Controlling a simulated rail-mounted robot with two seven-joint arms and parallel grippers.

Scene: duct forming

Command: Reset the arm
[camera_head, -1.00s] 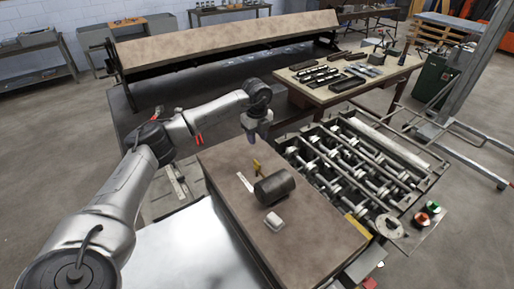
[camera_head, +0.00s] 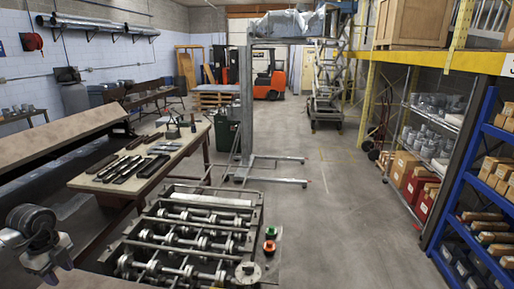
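My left arm shows only at the lower left corner of the head view, with its dark wrist joint and silver end. My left gripper (camera_head: 52,266) points down there, close to the picture's bottom edge. I cannot tell if its fingers are apart or closed, and I see nothing held in it. My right arm and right gripper are not in view.
The roller machine (camera_head: 190,235) stands low in front, with a green and a red button (camera_head: 270,240) at its right. A tool table (camera_head: 185,148) is behind it. Blue shelves (camera_head: 470,215) with boxes stand at right. The middle floor (camera_head: 335,215) is clear.

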